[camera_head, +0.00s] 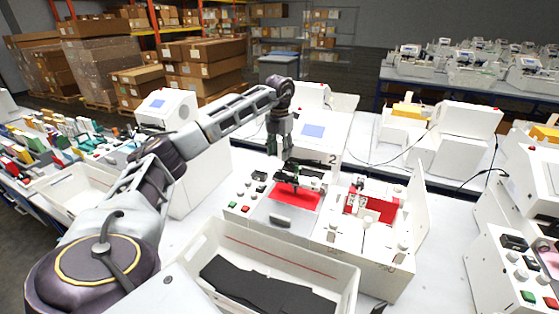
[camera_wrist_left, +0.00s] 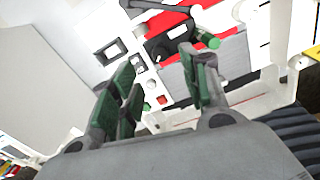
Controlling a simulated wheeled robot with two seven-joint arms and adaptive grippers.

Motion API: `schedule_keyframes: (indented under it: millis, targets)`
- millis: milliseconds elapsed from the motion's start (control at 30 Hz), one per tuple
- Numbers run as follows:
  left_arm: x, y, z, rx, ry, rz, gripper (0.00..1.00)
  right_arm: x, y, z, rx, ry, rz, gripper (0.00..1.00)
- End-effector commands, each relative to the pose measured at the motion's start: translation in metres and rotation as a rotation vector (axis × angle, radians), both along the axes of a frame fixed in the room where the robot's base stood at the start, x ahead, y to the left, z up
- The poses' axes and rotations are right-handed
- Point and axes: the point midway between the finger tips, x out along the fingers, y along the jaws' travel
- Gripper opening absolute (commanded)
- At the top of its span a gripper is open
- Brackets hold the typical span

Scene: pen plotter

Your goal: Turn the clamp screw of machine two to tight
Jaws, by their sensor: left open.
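Machine two (camera_head: 331,160) is the white machine marked "2", behind the middle of the table front, with a red bed (camera_head: 296,197) and a dark carriage. My left gripper (camera_head: 279,150) points down over the left part of its bed, open and empty. In the left wrist view the green-padded fingers of the gripper (camera_wrist_left: 157,62) stand apart. A green cylindrical piece (camera_wrist_left: 208,41) on the dark carriage (camera_wrist_left: 165,38) shows just beyond the right finger; I cannot tell whether they touch. I cannot make out for certain which part is the clamp screw, or its setting.
A white bin (camera_head: 270,245) with black pieces stands in front of machine two. A similar machine part with a red bed (camera_head: 385,212) and upright white panel stands at right. Another white bin (camera_head: 75,180) is left, beside my arm. Stacked boxes (camera_head: 210,55) stand behind.

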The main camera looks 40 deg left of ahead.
Motion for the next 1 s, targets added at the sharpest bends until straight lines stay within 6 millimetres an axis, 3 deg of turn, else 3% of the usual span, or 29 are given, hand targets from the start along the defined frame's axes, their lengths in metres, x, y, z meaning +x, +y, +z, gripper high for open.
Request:
schedule_keyframes:
  millis: [100,333,1000]
  targets:
    - [0.001,0.000,0.018,-0.001,-0.002,0.000,0.46,0.000,0.000,0.000,0.000,0.000,0.000,0.37]
    - [0.001,0.000,0.036,-0.001,-0.002,-0.001,0.46,0.000,0.000,0.000,0.000,0.000,0.000,0.37]
    - [0.000,0.000,0.040,0.000,0.000,0.000,0.46,0.000,0.000,0.000,0.000,0.000,0.000,0.37]
